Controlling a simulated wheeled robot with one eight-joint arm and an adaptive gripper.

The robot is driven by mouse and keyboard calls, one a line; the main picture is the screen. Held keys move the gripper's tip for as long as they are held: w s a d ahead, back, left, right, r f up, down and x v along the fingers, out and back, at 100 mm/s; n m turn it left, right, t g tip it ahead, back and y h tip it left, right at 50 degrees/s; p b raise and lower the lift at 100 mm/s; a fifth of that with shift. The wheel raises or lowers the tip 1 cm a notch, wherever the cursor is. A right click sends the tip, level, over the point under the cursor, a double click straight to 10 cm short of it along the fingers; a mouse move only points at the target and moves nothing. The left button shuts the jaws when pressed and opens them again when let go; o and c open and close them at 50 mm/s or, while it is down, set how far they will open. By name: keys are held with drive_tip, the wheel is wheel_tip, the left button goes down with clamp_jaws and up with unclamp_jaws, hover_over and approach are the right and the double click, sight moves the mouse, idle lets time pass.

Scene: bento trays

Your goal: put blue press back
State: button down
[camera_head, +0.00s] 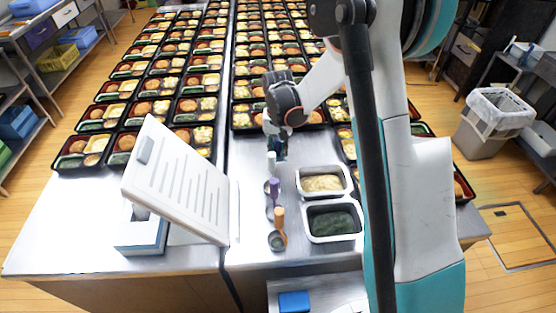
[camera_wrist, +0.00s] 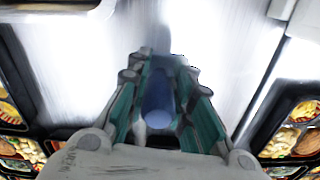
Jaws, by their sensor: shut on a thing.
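The blue press (camera_wrist: 158,102) is between the fingers of my gripper (camera_wrist: 162,85) in the wrist view, its rounded end facing the camera. My gripper (camera_head: 279,146) is shut on it. In the head view the gripper is low over the steel table, behind the purple-handled tool (camera_head: 274,187) and the orange-handled tool (camera_head: 279,215). The far end of the press is blurred in the wrist view, and I cannot tell whether it touches the table.
A tilted document board (camera_head: 180,170) stands left. Many bento trays (camera_head: 75,160) fill the tables behind. A waste bin (camera_head: 488,125) stands right.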

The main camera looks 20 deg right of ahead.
sight(278, 156)
drive_tip(key=shift+f+b, duration=0.45)
drive_tip(key=shift+f, duration=1.6)
drive_tip(key=shift+f, duration=0.15)
drive_tip(key=c, duration=1.4)
unclamp_jaws()
